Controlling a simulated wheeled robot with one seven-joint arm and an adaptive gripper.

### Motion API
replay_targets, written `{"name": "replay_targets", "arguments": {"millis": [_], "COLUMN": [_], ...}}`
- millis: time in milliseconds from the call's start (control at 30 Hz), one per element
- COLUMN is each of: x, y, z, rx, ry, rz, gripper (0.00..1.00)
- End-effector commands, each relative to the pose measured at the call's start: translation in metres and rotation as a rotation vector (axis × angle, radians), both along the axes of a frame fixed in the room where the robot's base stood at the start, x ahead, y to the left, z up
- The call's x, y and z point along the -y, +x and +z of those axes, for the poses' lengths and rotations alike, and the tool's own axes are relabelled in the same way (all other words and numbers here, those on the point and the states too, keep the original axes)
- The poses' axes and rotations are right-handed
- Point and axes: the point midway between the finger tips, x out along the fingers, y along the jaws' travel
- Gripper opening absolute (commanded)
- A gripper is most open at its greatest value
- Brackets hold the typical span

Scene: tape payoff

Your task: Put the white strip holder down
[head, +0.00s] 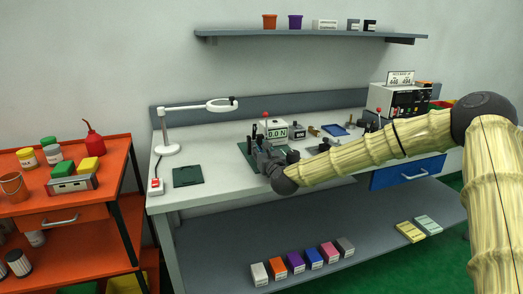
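My arm reaches in from the right over the white workbench (225,185). My gripper (259,146) is dark and small in the picture, above the middle of the bench and near the white "0.0 N" readout box (277,130). The wrist and arm cover part of it, so I cannot tell whether its fingers are open or shut, or whether they hold anything. I cannot make out the white strip holder for certain. It may be hidden by my gripper or among the small items behind it.
A white magnifier lamp (168,149), a dark green pad (188,176) and a red-buttoned switch box (156,186) occupy the bench's left. A blue tray (335,130) and a black-fronted instrument (400,100) stand right. An orange cart (120,150) stands left.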

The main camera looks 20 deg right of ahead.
Motion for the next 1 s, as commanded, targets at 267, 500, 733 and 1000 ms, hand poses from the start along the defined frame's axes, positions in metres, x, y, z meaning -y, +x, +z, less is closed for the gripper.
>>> {"name": "replay_targets", "arguments": {"millis": [267,500,733,1000], "x": [0.001,0.002,0.004,0.004], "y": [-0.010,-0.053,-0.093,-0.118], "z": [0.001,0.002,0.002,0.002], "rx": [-0.001,0.000,0.000,-0.001], "ry": [0.002,0.003,0.003,0.001], "rz": [-0.001,0.000,0.000,0.000], "gripper": [0.27,0.27,0.27,0.27]}}
